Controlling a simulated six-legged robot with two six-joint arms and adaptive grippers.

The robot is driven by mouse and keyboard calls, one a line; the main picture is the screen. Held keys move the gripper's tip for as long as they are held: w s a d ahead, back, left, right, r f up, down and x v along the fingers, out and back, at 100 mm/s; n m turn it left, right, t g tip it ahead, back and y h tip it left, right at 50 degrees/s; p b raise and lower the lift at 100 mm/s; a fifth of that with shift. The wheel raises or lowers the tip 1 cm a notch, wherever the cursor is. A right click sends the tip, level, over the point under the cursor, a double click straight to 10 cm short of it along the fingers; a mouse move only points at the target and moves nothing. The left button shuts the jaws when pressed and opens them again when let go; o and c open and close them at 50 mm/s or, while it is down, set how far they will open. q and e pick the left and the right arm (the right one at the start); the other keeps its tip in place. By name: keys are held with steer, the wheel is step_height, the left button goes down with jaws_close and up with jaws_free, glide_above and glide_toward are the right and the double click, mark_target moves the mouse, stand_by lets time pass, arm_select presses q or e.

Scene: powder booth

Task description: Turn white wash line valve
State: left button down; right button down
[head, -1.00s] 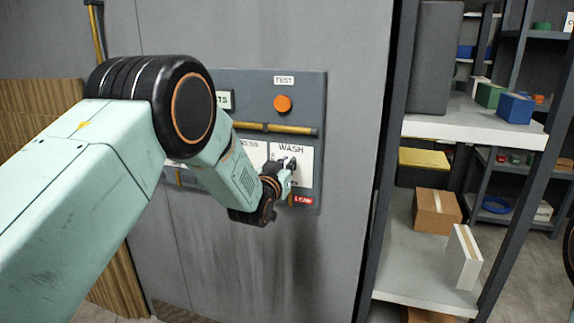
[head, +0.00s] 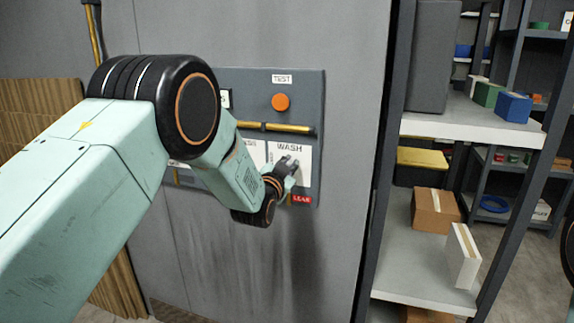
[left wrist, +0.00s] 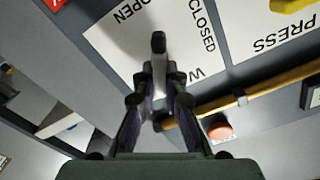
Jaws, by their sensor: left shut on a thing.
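The white WASH plate (head: 303,180) is on the grey wall panel, and its WASH print shows above my gripper. In the left wrist view the plate (left wrist: 118,38) carries the words OPEN and CLOSED. The valve's handle (left wrist: 158,42) has a dark rounded end and lies between those words. My left gripper (head: 291,163) is at the plate, and its fingers (left wrist: 158,95) are shut on the handle from both sides. The fingers and palm hide the handle's lower part and its pivot. My right gripper is not in view.
An orange TEST button (head: 281,102) and a yellow pipe (head: 290,128) are above the plate. A red LEAK label (head: 301,199) is below it. A PRESS plate (left wrist: 285,35) adjoins it. A shelf rack (head: 470,130) with boxes stands right of the panel.

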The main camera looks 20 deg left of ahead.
arm_select(q)
steer(key=m, duration=0.4)
steer(key=f+m+b, duration=0.1)
steer(key=m, duration=0.3)
steer(key=d+m, duration=0.1)
steer(key=m, duration=0.3)
steer(key=shift+f, duration=0.35)
steer(key=shift+b, duration=0.3)
steer(key=c, duration=1.4)
jaws_free()
steer(key=s, duration=1.2)
steer(key=shift+a, duration=0.25)
